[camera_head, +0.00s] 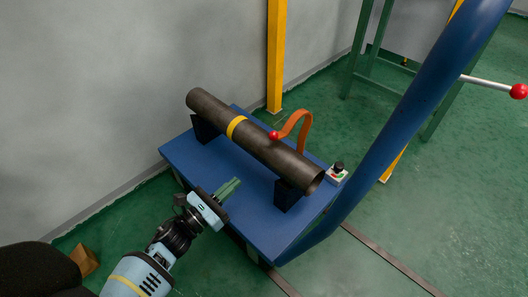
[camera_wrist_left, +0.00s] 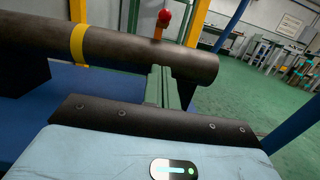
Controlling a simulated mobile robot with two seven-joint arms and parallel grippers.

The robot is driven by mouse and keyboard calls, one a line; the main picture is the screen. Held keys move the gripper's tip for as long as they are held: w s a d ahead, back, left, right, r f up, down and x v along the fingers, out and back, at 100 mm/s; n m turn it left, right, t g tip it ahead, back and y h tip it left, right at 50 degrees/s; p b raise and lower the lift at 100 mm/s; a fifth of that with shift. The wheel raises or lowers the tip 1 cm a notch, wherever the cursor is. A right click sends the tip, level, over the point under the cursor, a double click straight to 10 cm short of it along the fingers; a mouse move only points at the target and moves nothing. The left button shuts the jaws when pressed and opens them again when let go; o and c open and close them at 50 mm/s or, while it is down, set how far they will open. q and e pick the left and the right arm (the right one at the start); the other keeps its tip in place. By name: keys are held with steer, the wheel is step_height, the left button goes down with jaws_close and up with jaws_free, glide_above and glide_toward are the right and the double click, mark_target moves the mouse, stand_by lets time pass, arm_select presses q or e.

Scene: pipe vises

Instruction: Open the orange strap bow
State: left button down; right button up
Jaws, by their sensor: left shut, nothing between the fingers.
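The orange strap bow (camera_head: 305,122) arches up on the far side of a dark pipe (camera_head: 215,112). A red ball knob (camera_head: 273,135) sits at its near end, against the pipe's upper side. The knob also shows in the left wrist view (camera_wrist_left: 164,17), above the pipe. My left gripper (camera_head: 230,187) is over the near edge of the blue table (camera_head: 185,155), in front of the pipe and apart from the strap. Its green fingers (camera_wrist_left: 159,85) are shut with nothing between them. My right gripper is not in view.
The pipe rests on two dark supports (camera_head: 287,194) and carries a yellow band (camera_head: 236,126). A small control box (camera_head: 337,172) stands at the table's right corner. A thick blue bar (camera_head: 420,95) rises at the right. A yellow post (camera_head: 276,60) stands behind the table.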

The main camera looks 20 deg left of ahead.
arm_select(q)
steer(key=shift+w+r, duration=0.1)
steer(key=shift+w, duration=0.05)
steer(key=r+b+x, duration=0.2)
steer(key=x, duration=1)
steer(key=shift+r, duration=0.4)
steer(key=shift+w, duration=0.1)
